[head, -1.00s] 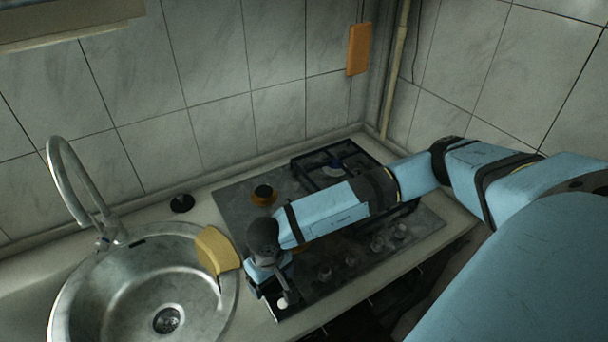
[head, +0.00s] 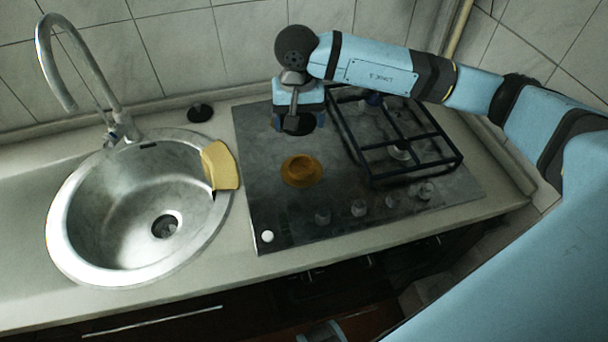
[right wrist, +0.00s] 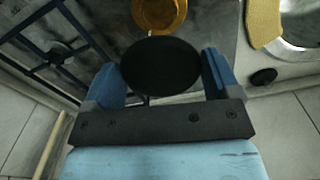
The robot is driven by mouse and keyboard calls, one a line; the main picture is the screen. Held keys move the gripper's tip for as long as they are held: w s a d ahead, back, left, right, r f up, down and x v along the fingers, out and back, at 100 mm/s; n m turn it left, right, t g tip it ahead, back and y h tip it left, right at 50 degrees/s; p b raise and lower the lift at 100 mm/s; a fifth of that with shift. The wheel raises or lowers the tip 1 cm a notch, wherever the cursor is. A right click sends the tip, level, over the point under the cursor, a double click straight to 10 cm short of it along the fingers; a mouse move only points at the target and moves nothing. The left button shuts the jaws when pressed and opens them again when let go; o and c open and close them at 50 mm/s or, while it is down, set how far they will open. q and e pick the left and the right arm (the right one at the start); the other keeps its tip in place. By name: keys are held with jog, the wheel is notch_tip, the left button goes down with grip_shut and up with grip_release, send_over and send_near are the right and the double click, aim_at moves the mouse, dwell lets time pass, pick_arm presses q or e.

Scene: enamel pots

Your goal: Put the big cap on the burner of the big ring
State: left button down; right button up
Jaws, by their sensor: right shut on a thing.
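My right gripper (head: 298,122) is shut on the big cap, a black round disc (head: 299,126), above the back left part of the hob. In the right wrist view the big cap (right wrist: 161,66) sits between the two blue fingers (right wrist: 165,88) of that gripper. The burner of the big ring (head: 302,170) is a brass-orange round piece on the hob's left half, with no cap on it. It shows at the top of the right wrist view (right wrist: 160,12), beyond the cap and apart from it. I cannot make out my left gripper.
A black grate (head: 400,158) covers the hob's right half. Knobs (head: 358,208) line its front. A yellow sponge or cloth (head: 221,166) lies on the rim of the steel sink (head: 75,215). A small black round piece (head: 200,112) stands on the counter behind the sink.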

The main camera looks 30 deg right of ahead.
jog(key=r, duration=0.2)
jog(key=w+d+r+m+b, duration=0.1)
jog(key=shift+d, duration=0.1)
notch_tip(320, 180, down, 14)
jog(key=shift+r+p, duration=0.25)
jog(key=shift+p, duration=0.4)
jog(key=shift+f, duration=0.65)
pick_arm(q)
jog(key=shift+a+f, duration=0.1)
jog(key=shift+f, duration=0.3)
pick_arm(e)
jog(key=shift+f, duration=2.05)
